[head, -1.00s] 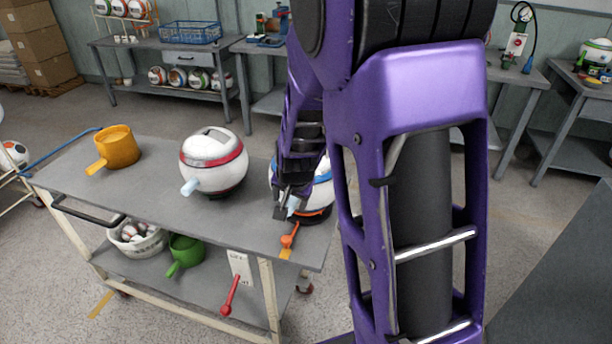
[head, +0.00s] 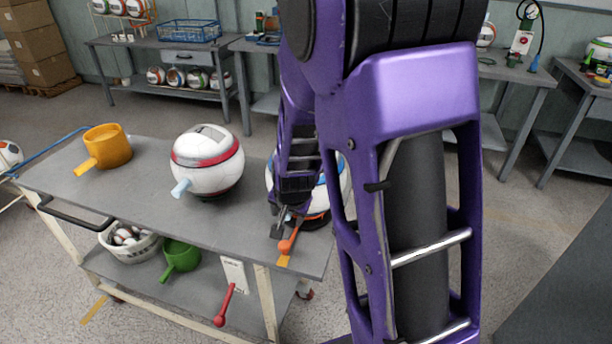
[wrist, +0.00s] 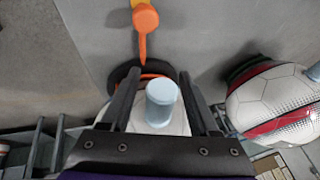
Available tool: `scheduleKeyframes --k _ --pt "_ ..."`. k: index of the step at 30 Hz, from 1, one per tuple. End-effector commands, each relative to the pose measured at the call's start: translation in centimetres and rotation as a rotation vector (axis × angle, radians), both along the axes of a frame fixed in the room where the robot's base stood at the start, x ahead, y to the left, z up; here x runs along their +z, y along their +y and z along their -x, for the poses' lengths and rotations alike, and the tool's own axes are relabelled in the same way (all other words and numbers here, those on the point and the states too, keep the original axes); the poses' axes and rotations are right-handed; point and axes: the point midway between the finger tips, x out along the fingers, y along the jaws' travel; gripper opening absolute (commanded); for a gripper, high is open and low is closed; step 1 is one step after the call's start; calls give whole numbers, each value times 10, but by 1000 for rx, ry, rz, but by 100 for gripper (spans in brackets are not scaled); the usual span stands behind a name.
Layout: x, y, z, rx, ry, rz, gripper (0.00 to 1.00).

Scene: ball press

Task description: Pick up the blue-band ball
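The blue-band ball (head: 341,180) is a white ball at the right end of the cart's top, partly hidden behind my arm. In the wrist view its white body (wrist: 176,124) shows below me, with a pale-blue knob (wrist: 161,95) sticking up towards the camera. The blue band is not visible in the wrist view. My gripper (head: 283,228) is at the ball's near left side, pointing down. In the wrist view its fingers (wrist: 160,74) are apart, one on each side of the knob, with gaps that look clear.
The red-band ball (head: 207,160) stands to the left on the cart top (head: 130,190), with the orange pot (head: 107,147) farther left. A white basket (head: 130,249) and green pot (head: 181,256) sit below.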

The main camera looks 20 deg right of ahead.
Motion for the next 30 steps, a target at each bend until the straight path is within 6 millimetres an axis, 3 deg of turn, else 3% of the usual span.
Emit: scheduleKeyframes --k 1,9,10,30 --pt "0 0 0 0 0 0 50" --pt "0 0 0 0 0 0 2" --pt "0 0 0 0 0 0 0" --pt "0 0 0 0 0 0 0"
